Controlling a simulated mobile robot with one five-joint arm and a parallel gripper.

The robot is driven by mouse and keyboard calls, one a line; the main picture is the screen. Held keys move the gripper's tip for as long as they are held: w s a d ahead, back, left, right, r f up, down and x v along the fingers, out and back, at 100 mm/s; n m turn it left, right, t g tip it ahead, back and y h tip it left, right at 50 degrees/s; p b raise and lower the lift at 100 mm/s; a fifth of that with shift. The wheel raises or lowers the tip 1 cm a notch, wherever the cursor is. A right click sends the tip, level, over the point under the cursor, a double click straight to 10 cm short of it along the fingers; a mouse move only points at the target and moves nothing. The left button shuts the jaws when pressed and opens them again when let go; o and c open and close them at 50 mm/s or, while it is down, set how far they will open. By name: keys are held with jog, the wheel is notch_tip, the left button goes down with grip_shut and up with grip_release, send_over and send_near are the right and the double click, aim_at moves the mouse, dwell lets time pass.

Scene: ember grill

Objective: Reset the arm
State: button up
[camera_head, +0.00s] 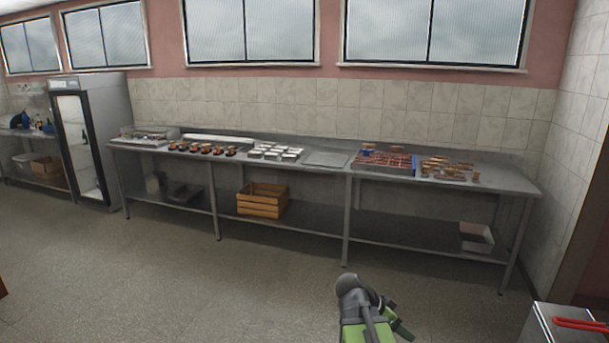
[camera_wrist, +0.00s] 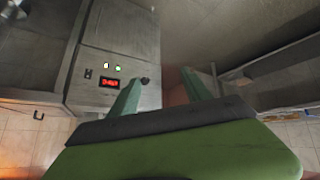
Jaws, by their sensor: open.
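My arm shows at the bottom of the head view, right of centre, green and dark grey and folded low in front of the long steel counter (camera_head: 328,187). In the wrist view my gripper (camera_wrist: 162,76) has its two green fingers spread apart with nothing between them. A steel cabinet (camera_wrist: 118,45) with a red lit display (camera_wrist: 109,82) and small lights stands beyond the fingers, left of centre. The wrist view looks tilted. My fingertips cannot be made out clearly in the head view.
The counter carries several cups (camera_head: 203,149), white containers (camera_head: 275,152) and a red-and-blue tray (camera_head: 385,162). A wooden crate (camera_head: 262,200) sits on its lower shelf. A glass-door fridge (camera_head: 92,140) stands left. A steel unit with red tongs (camera_head: 580,324) is at bottom right. Open floor lies in front.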

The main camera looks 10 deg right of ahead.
jog(key=a+f+n+y, duration=0.3)
jog(key=a+n, duration=0.5)
jog(key=a, duration=0.5)
jog(key=a+f+n+y, duration=0.3)
jog(key=a+n+y, duration=0.2)
jog(key=a, duration=0.8)
jog(key=shift+w+a+n, duration=0.2)
jog(key=shift+n, duration=1.4)
jog(key=shift+f, duration=0.15)
